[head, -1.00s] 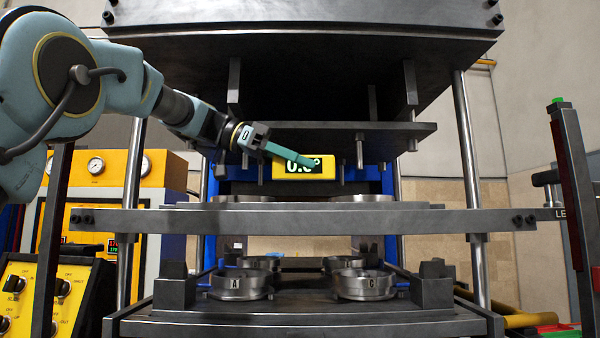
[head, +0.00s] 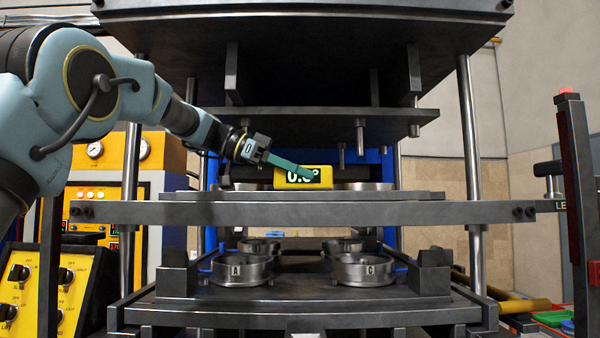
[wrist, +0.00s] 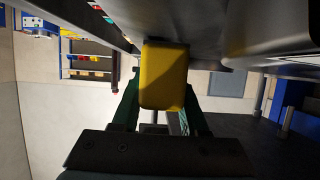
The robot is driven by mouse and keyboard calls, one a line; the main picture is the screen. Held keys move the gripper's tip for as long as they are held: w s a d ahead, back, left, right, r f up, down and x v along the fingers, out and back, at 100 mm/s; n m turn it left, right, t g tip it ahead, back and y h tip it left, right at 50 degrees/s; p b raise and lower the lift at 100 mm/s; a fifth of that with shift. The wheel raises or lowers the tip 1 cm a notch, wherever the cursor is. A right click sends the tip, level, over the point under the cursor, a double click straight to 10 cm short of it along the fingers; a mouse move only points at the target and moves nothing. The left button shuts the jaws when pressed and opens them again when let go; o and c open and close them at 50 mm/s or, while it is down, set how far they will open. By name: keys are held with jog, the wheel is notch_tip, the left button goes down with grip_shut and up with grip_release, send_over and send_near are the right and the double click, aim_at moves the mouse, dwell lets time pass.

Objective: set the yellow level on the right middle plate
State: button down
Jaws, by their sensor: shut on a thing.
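The yellow level (head: 283,181) has a dark display that reads "0.0°", partly covered by a green finger. My gripper (head: 308,174) is shut on it, reaching in from the left. In the wrist view the level (wrist: 163,78) sits between my two green fingers (wrist: 160,105). In the head view the level looks level, low over the middle plate (head: 320,209) or touching it; I cannot tell which. It is near the middle of the plate's width, between two metal rings on the plate.
A dark upper plate (head: 330,120) with pins hanging below it is close above my gripper. A long crossbar (head: 400,213) runs along the front. Lower rings marked A (head: 240,271) and C (head: 364,270) stand beneath. Steel columns (head: 471,150) flank the press.

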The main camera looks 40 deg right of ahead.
jog(key=shift+c, duration=2.2)
grip_release()
jog(key=shift+f, duration=0.15)
jog(key=b+v, duration=0.1)
jog(key=v, duration=0.6)
jog(key=shift+w+a+r, duration=0.15)
jog(key=shift+a+r, duration=0.05)
jog(key=shift+r, duration=0.05)
